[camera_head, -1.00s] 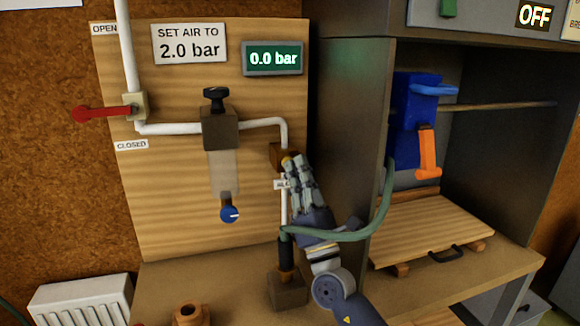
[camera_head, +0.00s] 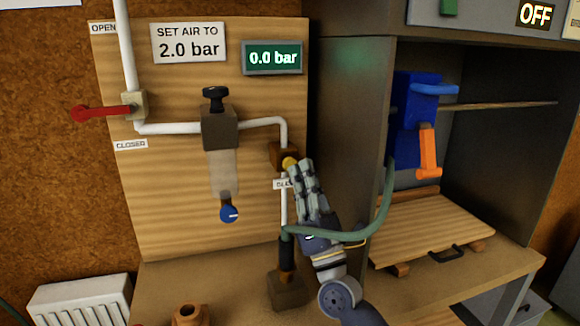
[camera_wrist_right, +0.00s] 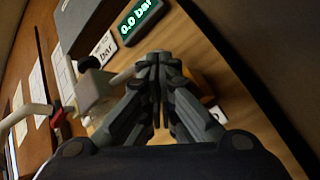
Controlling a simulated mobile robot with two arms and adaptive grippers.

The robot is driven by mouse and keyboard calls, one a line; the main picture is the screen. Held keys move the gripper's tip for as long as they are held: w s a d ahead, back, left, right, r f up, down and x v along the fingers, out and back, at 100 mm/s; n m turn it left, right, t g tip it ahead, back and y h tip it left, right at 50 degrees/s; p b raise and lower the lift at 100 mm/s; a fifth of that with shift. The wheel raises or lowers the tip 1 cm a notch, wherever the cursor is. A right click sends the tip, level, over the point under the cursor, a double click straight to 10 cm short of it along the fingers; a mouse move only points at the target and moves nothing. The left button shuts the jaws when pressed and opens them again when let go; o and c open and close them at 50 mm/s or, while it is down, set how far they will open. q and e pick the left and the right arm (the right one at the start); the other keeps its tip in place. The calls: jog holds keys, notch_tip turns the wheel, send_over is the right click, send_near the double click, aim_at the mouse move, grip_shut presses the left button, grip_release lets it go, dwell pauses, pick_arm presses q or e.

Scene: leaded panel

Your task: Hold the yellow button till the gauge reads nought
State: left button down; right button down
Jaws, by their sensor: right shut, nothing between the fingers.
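The yellow button (camera_head: 289,162) sits on a brown block (camera_head: 278,155) on the wooden panel, above a partly covered white label. The gauge (camera_head: 273,58) reads 0.0 bar in the head view, and it also shows in the wrist view (camera_wrist_right: 141,18). My right gripper (camera_head: 303,165) is shut and empty, just right of the button. I see a small gap or bare edge there; firm contact is not shown. In the wrist view the right gripper (camera_wrist_right: 158,62) has its fingers together, with the block (camera_wrist_right: 196,85) partly hidden behind them. My left gripper is not in view.
A red lever (camera_head: 100,112) points left on the white pipe. A regulator with a black knob (camera_head: 215,98) and a blue knob (camera_head: 229,214) are left of the button. A green hose (camera_head: 350,236) passes across my right arm. A cabinet (camera_head: 345,130) stands close on the right.

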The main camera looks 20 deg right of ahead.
jog(key=shift+s+d+r, duration=0.1)
jog(key=shift+d, duration=0.05)
jog(key=shift+s+d, duration=0.1)
jog(key=shift+s, duration=2.25)
